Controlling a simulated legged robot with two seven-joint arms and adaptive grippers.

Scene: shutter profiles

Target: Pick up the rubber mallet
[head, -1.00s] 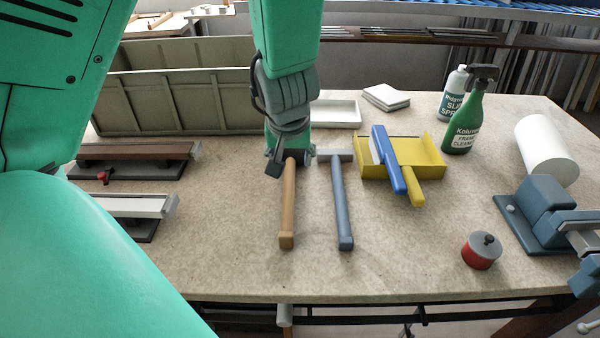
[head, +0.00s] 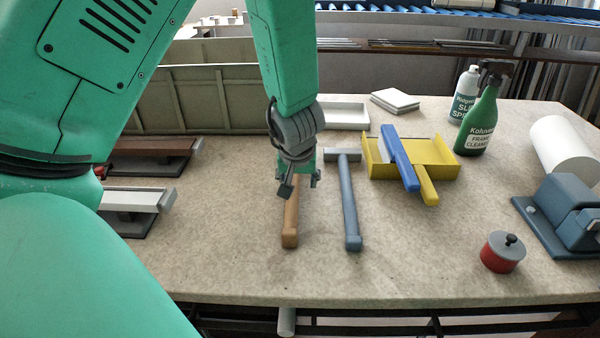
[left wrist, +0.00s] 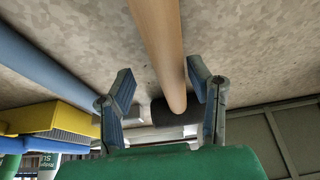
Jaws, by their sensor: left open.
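The rubber mallet lies on the bench with its wooden handle (head: 290,228) pointing towards me. In the head view my left gripper (head: 300,184) hides its head and upper handle. In the left wrist view the mallet's handle (left wrist: 158,40) runs between the two open fingers, and its dark head (left wrist: 176,113) shows behind them. My left gripper (left wrist: 162,82) is open and holds nothing; I cannot tell whether a finger touches the handle. My right gripper is not in view.
A hammer with a blue-grey handle (head: 349,205) lies close to the right of the mallet. Further right are a yellow dustpan (head: 440,155) with a blue brush (head: 398,155), a green spray bottle (head: 480,120) and a red tin (head: 502,255).

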